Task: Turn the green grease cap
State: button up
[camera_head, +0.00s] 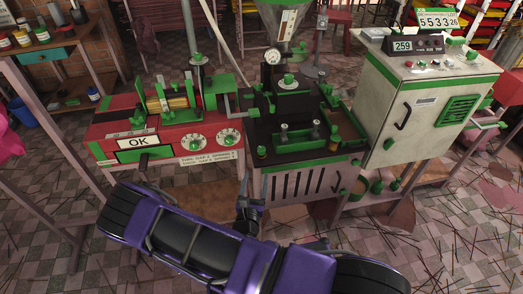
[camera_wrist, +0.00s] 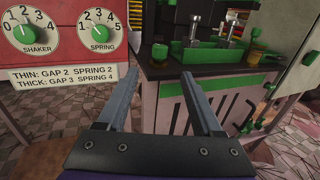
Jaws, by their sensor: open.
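A small green cap (camera_wrist: 159,51) sits over an amber cup at the near left corner of the dark machine block (camera_head: 245,135); in the head view it is small (camera_head: 262,150). A second small amber and green fitting (camera_head: 333,145) is at the block's right side. Which one is the grease cap is not labelled. My gripper (camera_wrist: 160,78) is open and empty, with its fingers apart. In the wrist view the left cap appears between and just beyond the fingertips, not touching them. In the head view my gripper (camera_head: 250,196) is in front of and below the block.
A red unit (camera_head: 165,140) with SHAKER (camera_wrist: 34,35) and SPRING (camera_wrist: 99,33) dials stands left of the block. Metal posts with green bases (camera_head: 284,134) rise from the block. A white cabinet (camera_head: 425,110) stands close on the right. Floor in front holds scattered sticks.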

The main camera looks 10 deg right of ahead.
aim_at(261, 153)
jog(key=x, duration=1.3)
jog(key=shift+w, duration=0.25)
jog(key=shift+c, duration=0.3)
grip_shut()
